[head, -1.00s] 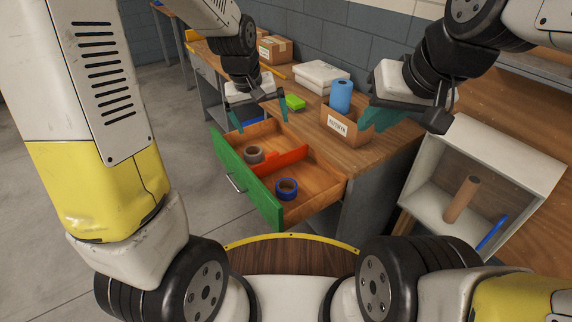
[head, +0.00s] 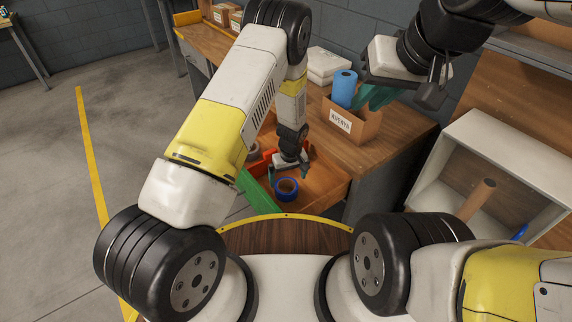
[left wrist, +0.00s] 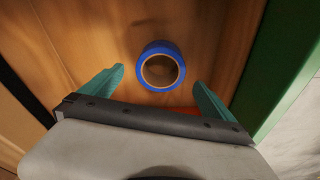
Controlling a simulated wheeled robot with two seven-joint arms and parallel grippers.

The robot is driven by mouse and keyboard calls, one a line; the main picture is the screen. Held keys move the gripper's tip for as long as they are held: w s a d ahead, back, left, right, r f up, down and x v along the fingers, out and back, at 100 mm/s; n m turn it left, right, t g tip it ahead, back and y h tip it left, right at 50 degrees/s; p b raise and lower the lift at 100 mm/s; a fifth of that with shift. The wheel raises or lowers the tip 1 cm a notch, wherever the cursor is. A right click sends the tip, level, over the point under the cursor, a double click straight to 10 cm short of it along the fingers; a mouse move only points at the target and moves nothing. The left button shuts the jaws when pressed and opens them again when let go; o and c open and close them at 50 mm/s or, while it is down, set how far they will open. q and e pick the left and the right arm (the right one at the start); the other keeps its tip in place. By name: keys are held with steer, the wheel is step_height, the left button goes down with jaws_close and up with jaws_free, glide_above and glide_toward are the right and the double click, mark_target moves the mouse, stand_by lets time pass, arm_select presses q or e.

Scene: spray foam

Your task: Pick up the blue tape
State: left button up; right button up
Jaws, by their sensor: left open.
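The blue tape (head: 287,196) is a roll lying flat in the open drawer. In the left wrist view the blue tape (left wrist: 160,46) lies on the bare wooden drawer bottom, ahead of and between the lines of my fingers. My left gripper (head: 288,174) is open and empty above the drawer, just behind the tape in the head view. Its two teal fingers also show in the left wrist view (left wrist: 158,77), spread wider than the roll and apart from it. My right gripper (head: 378,97) hangs near the cardboard box; whether its fingers are apart is unclear.
The drawer has a green front (head: 257,193) and an orange divider (head: 262,163). A grey tape roll (head: 253,151) is partly hidden behind my left arm. On the workbench (head: 400,131) stand a cardboard box (head: 352,128) and a blue roll (head: 344,88). A white open-fronted bin (head: 512,150) stands at right.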

mark_target(286, 185)
arm_select(q)
steer(key=f, duration=0.4)
steer(key=w+f, duration=0.1)
steer(key=f, duration=0.1)
steer(key=shift+w+a+f, duration=0.1)
steer(key=shift+a+f, duration=0.1)
steer(key=shift+a, duration=0.1)
steer(key=shift+r, duration=0.1)
steer(key=c, duration=1.6)
